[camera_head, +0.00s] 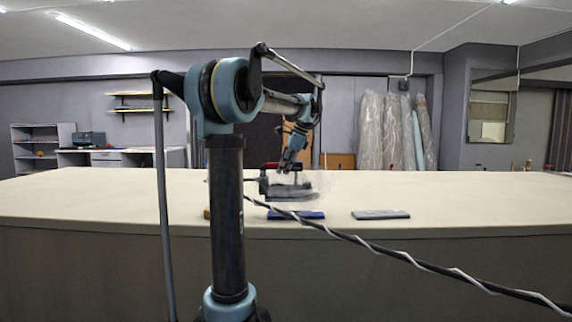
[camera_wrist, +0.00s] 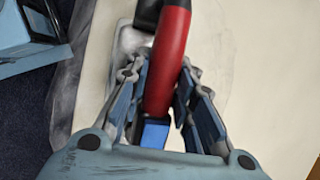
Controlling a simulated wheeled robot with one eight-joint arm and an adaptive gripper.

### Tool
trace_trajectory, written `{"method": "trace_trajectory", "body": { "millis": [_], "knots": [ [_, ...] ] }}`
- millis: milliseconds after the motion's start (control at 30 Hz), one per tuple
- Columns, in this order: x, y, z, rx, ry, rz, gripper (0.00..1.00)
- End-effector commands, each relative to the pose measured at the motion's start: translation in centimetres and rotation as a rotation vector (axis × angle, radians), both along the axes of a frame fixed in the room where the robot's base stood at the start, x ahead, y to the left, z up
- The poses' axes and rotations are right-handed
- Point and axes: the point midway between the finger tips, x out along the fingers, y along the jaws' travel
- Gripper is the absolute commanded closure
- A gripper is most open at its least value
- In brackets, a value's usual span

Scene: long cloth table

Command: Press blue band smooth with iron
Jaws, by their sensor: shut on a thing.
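My gripper (camera_head: 288,168) is shut on the red handle of the iron (camera_wrist: 168,60). In the head view the iron's dark body (camera_head: 285,187) hangs below the fingers, above the table near its front edge. The blue band (camera_head: 305,215) lies on the table near the front edge, just below the iron in the picture. Whether the iron touches anything is hard to tell. In the wrist view a bright blue patch (camera_wrist: 155,133) shows between the fingers; I cannot tell whether it is the band.
The long cream cloth table (camera_head: 460,195) is mostly clear. A flat grey slab (camera_head: 380,214) lies right of the blue band near the front edge. A small tan piece (camera_head: 206,213) shows partly behind my arm's column. A striped cable crosses the head view.

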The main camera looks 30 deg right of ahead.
Motion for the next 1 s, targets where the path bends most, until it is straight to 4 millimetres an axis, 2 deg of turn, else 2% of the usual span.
{"method": "trace_trajectory", "body": {
  "millis": [500,700,1000],
  "knots": [
    [0.0,0.0,-4.1,0.001,-0.001,0.000,1.00],
    [0.0,0.0,-4.9,0.001,-0.001,-0.001,1.00],
    [0.0,-0.1,-5.0,0.001,-0.001,-0.001,1.00]
  ]
}}
